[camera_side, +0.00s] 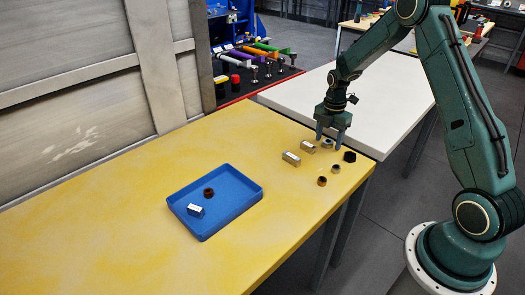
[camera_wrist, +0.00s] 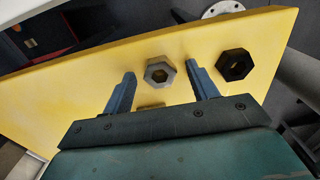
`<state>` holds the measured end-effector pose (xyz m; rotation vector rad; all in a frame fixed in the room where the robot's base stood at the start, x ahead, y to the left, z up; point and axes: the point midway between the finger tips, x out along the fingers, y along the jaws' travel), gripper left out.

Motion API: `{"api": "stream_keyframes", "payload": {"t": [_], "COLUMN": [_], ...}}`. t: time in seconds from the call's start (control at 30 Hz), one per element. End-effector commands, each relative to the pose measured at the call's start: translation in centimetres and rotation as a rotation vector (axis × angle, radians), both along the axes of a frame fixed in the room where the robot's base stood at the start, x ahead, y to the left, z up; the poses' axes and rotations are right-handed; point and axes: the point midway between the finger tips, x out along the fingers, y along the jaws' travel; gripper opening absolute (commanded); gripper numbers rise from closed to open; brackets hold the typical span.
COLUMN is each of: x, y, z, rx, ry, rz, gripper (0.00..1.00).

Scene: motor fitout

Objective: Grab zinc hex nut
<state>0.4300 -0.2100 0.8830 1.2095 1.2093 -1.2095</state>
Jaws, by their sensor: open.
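A grey metal hex nut (camera_wrist: 159,72), which looks like the zinc one, lies flat on the yellow table between my fingertips in the wrist view. In the side view this nut (camera_side: 327,144) sits just under my gripper (camera_side: 330,137). My gripper (camera_wrist: 161,76) is open, with one finger on each side of the nut and visible gaps. I cannot tell how high the fingertips are above the table. A black hex nut (camera_wrist: 235,65) lies just right of the right finger; it also shows in the side view (camera_side: 349,156).
Another greyish nut (camera_side: 335,168) and a brown nut (camera_side: 322,181) lie nearer the table's front edge. Two metal blocks, one here (camera_side: 291,159) and one here (camera_side: 308,147), lie left of my gripper. A blue tray (camera_side: 233,209) holds a dark brown nut and a metal block.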

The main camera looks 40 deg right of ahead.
Motion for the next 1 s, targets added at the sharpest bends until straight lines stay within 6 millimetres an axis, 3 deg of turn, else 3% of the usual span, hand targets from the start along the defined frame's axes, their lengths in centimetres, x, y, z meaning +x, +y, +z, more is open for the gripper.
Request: {"api": "stream_keyframes", "payload": {"t": [0.13,0.3,0.4,0.77,1.0], "x": [0.0,0.0,0.0,0.0,0.1], "y": [0.0,0.0,0.0,0.0,0.0], "z": [0.0,0.0,0.0,0.4,2.3], "rx": [0.0,0.0,0.0,-0.001,-0.001], "ry": [0.0,0.0,0.0,-0.001,-0.003], "rz": [0.0,0.0,0.0,0.0,0.0], "gripper": [0.57,0.23,0.08,0.08,0.08]}}
